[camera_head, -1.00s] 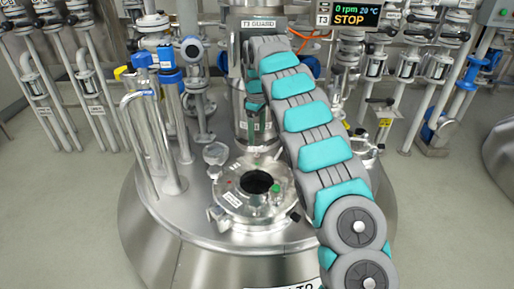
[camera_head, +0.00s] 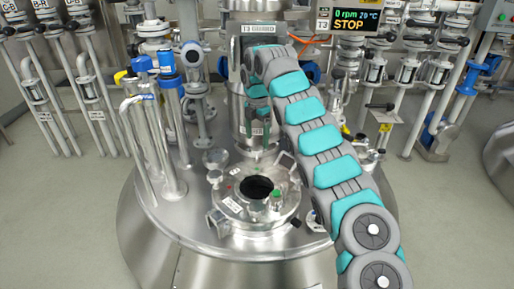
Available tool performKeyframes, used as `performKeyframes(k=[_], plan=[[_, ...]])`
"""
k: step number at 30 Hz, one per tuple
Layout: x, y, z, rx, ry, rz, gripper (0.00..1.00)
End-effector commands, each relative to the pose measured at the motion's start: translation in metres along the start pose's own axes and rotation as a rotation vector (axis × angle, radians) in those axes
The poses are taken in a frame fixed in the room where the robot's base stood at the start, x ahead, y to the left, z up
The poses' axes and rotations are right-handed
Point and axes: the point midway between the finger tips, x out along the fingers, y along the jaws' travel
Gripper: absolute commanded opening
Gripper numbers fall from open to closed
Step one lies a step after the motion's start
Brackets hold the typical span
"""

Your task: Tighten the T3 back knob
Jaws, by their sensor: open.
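The T3 vessel's round steel manway (camera_head: 235,205) sits on top of the domed vessel, with a dark round opening in its middle. Clamp fittings and small knobs stand around its rim, including a green-topped one (camera_head: 277,196) at the right and a dark one (camera_head: 217,216) at the front left. My arm rises from the lower right and bends down in front of the column marked T3 GUARD. My gripper (camera_head: 257,148) points down above the manway's back edge, small and partly blended with the column. It is open. The back knob is not clearly distinguishable there.
Tall pipes with blue caps (camera_head: 168,90) stand on the vessel's left side. A display (camera_head: 350,20) reads 0 rpm, 20 °C, STOP. Valves and pipes line the back on both sides. The floor at left and right is clear.

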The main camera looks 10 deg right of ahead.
Motion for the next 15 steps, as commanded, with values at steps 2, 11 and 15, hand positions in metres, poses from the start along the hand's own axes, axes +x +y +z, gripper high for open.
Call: performKeyframes(k=[2, 11, 15], plan=[[-0.003, -0.0002, 0.0002, -0.087, 0.0, 0.0, 0.88], [-0.0008, 0.0006, -0.0006, -0.422, -0.001, 0.002, 0.88], [-0.0001, 0.0005, -0.0005, -0.563, -0.001, 0.001, 0.88]])
